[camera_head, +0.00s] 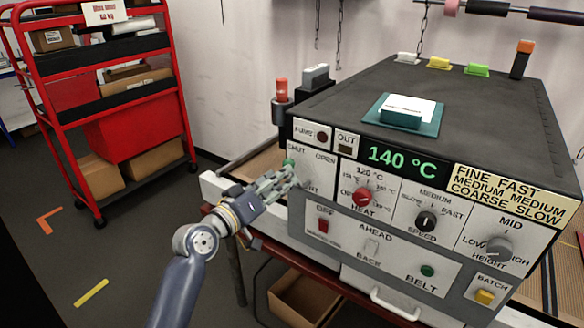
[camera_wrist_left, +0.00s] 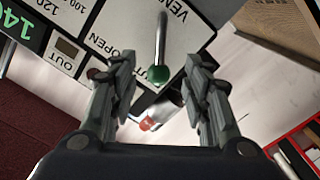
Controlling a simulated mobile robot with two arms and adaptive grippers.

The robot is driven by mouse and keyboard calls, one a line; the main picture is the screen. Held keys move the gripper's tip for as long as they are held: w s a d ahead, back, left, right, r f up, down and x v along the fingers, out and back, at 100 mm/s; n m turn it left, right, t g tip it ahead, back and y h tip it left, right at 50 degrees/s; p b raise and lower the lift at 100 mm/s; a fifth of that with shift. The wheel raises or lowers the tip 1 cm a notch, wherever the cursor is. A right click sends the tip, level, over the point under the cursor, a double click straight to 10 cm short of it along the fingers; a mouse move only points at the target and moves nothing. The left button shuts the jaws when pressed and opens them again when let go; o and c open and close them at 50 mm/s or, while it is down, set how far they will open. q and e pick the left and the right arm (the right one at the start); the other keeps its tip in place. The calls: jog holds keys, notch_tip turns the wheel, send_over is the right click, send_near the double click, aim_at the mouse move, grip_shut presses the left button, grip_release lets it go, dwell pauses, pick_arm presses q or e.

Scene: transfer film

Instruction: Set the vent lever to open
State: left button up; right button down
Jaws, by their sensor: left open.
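The vent lever is a metal rod (camera_wrist_left: 161,30) with a green ball knob (camera_wrist_left: 161,75), on a white plate marked VENT, SHUT and OPEN at the panel's left end. In the wrist view the knob lies over the SHUT lettering, and the OPEN mark (camera_wrist_left: 122,58) is to one side. In the head view the green knob (camera_head: 289,162) shows just past my fingers, which hide most of the lever. My left gripper (camera_head: 292,176) is open at the plate. In the wrist view its fingers (camera_wrist_left: 160,62) stand either side of the knob, with gaps visible. My right gripper is not in view.
The oven panel has a red heat knob (camera_head: 362,196), a black speed knob (camera_head: 425,221) and a grey height knob (camera_head: 498,249) to the right. A red beacon (camera_head: 282,92) stands behind the corner. A red shelf cart (camera_head: 128,135) stands left. Floor between is mostly clear.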

pick_arm(q)
jog(key=shift+p+x, duration=0.45)
jog(key=shift+x, duration=2.45)
grip_shut()
jog(key=shift+f, duration=0.1)
